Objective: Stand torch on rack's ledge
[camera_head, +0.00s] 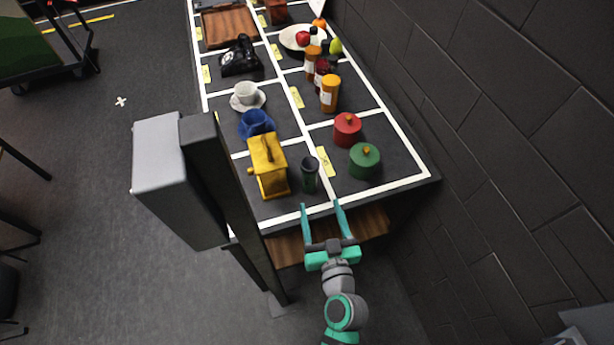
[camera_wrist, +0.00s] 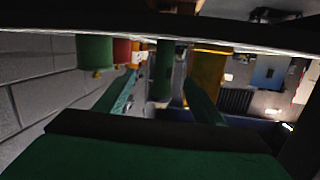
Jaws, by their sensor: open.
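The torch (camera_head: 310,174) looks like a dark green cylinder with a wider black top. It stands upright on the dark table top near its front edge, right of the yellow grinder-like box. In the wrist view, which looks upside down, the torch (camera_wrist: 163,70) shows between my two fingers. My gripper (camera_head: 321,206) is open and empty, its fingertips at the table's front edge, just short of the torch. A brown wooden ledge (camera_head: 375,222) shows below the front edge, partly hidden by my gripper; I cannot tell whether it is the rack's.
The yellow box (camera_head: 268,167) stands close left of the torch. A green canister (camera_head: 364,160) and a red canister (camera_head: 347,129) stand to its right. A blue mug (camera_head: 256,124) and orange bottles (camera_head: 329,93) are behind. A brick wall (camera_head: 500,130) runs along the right.

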